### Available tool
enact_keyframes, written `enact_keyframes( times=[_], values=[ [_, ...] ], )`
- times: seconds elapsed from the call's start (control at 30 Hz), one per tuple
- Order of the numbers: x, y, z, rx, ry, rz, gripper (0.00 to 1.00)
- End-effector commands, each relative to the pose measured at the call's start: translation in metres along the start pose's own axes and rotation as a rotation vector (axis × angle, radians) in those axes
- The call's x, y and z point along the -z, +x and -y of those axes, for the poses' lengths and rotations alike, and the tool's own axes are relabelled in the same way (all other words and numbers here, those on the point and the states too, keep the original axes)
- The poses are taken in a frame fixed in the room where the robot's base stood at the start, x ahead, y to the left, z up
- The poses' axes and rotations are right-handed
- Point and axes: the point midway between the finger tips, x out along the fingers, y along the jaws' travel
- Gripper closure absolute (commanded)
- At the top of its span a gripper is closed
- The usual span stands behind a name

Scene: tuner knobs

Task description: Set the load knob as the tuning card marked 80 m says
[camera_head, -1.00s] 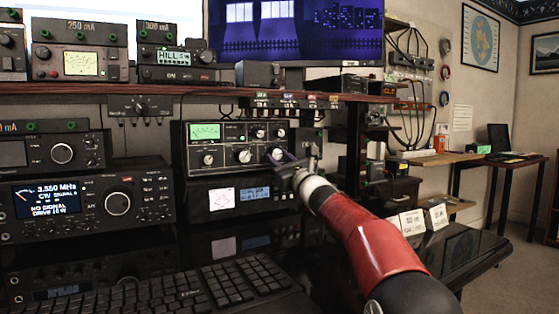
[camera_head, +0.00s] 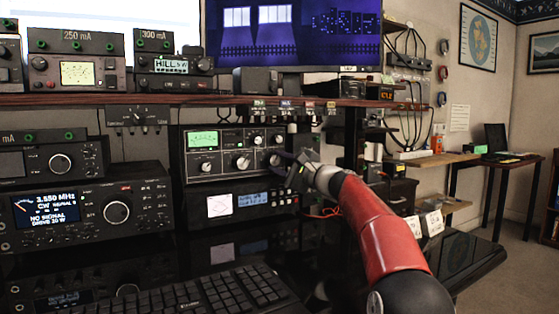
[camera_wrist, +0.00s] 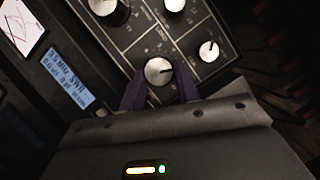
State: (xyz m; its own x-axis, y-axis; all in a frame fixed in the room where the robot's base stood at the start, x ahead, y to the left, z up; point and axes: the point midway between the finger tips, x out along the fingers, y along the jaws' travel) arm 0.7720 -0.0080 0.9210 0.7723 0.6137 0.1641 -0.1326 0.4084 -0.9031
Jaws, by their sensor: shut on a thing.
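The tuner (camera_head: 221,150) is a dark box with a lit green meter (camera_head: 202,139) and two rows of silver-faced knobs. My gripper (camera_head: 281,160) is at the lower right knob (camera_head: 275,159), which it partly covers. In the wrist view, my gripper's purple fingers (camera_wrist: 160,85) stand on either side of that knob (camera_wrist: 158,71) and are shut on it; its dark pointer line points right in the picture. Its label is too blurred to read. Two white cards, one left (camera_head: 414,227) and one right (camera_head: 433,222), stand at the right; their writing is unreadable.
Other tuner knobs lie close by: a large one (camera_wrist: 108,6) and a small one (camera_wrist: 209,51). A box with a blue display (camera_head: 253,199) sits just below the tuner. A shelf edge (camera_head: 160,100) runs above. A keyboard (camera_head: 215,298) lies in front.

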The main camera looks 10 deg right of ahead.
Motion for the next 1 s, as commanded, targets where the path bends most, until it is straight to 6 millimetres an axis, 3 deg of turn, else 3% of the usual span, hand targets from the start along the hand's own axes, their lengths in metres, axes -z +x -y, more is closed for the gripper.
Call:
enact_keyframes(
  times=[1.0],
  values=[
    [-0.0052, 0.0026, 0.0083, -0.350, -0.837, 0.004, 0.91]
  ],
)
